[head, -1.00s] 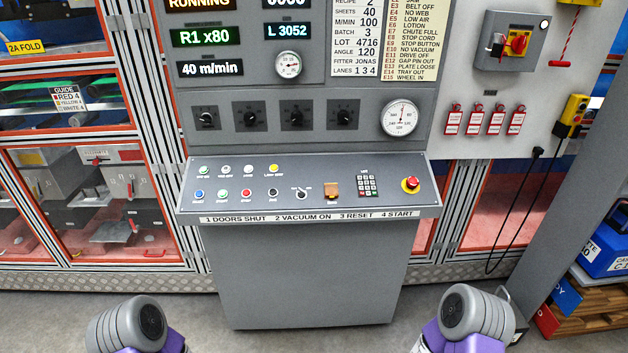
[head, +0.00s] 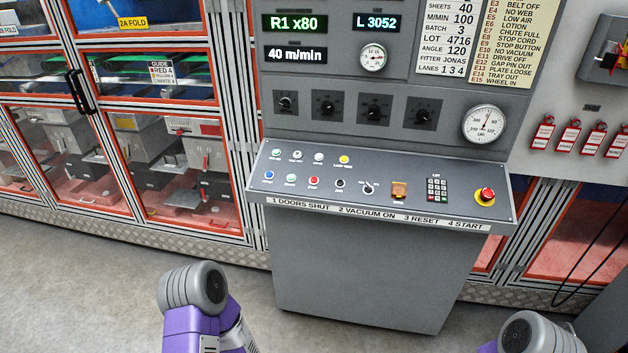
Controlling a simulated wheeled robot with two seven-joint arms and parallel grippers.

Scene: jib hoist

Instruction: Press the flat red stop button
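The flat red button (head: 313,181) sits in the lower row of the sloped console panel (head: 460,200), between a pale green button (head: 291,178) and a black one (head: 340,184). Its label is too small to read surely. A separate raised red mushroom button (head: 486,195) on a yellow base is at the panel's right end. Parts of my two arms show at the bottom of the head view, below and in front of the console. Neither gripper's fingers can be seen.
The console's grey cabinet (head: 365,270) stands on the floor, with dials and displays on the panel above. Glazed orange-framed machine doors (head: 170,165) are at left. Open grey floor (head: 100,295) lies in front. Red tags (head: 569,135) hang at right.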

